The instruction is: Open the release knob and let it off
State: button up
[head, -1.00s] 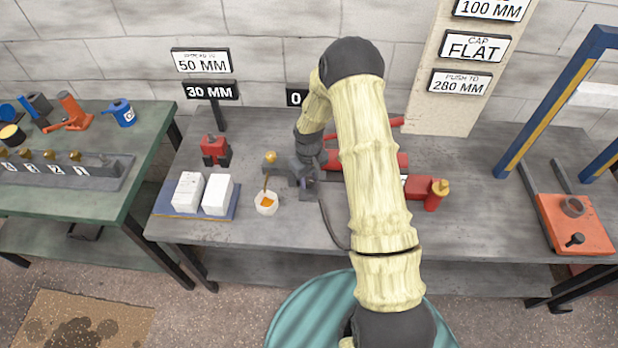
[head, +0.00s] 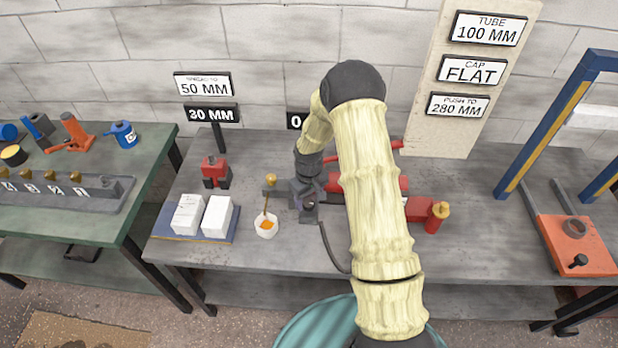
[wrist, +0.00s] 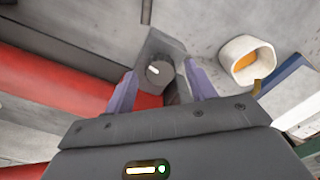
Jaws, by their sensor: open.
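A dark grey round knob (wrist: 158,73) with a white mark on its face shows in the wrist view. I take it for the release knob. It sits at a grey block (wrist: 160,45) beside a red cylinder. My gripper (wrist: 162,84) is open, with one purple finger on each side of the knob. I cannot tell whether either finger touches it. In the head view my gripper (head: 308,204) is low over the bench at the grey block, and the knob is hard to make out there.
The red cylinder (wrist: 65,80) runs along the left in the wrist view. A white cup (head: 263,232) with orange contents stands left of my gripper, near white blocks (head: 217,215). A red tool (head: 215,172) stands behind them. A blue frame (head: 545,125) stands at right.

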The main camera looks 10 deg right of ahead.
aim_at(309, 203)
notch_tip(309, 203, up, 16)
jog(key=b, duration=0.1)
jog(key=shift+r, duration=0.2)
jog(key=shift+s, duration=0.1)
dwell(0.4)
jog(key=s+r+m+t+p, duration=0.1)
jog(key=s+r+m, duration=0.1)
jog(key=s, duration=0.8)
jog(key=s+r+m+t+p, duration=0.1)
jog(key=s+r, duration=0.4)
jog(key=s, duration=0.5)
jog(key=shift+s+m+t, duration=0.3)
jog(key=shift+m, duration=0.4)
jog(key=shift+r, duration=0.1)
dwell(0.4)
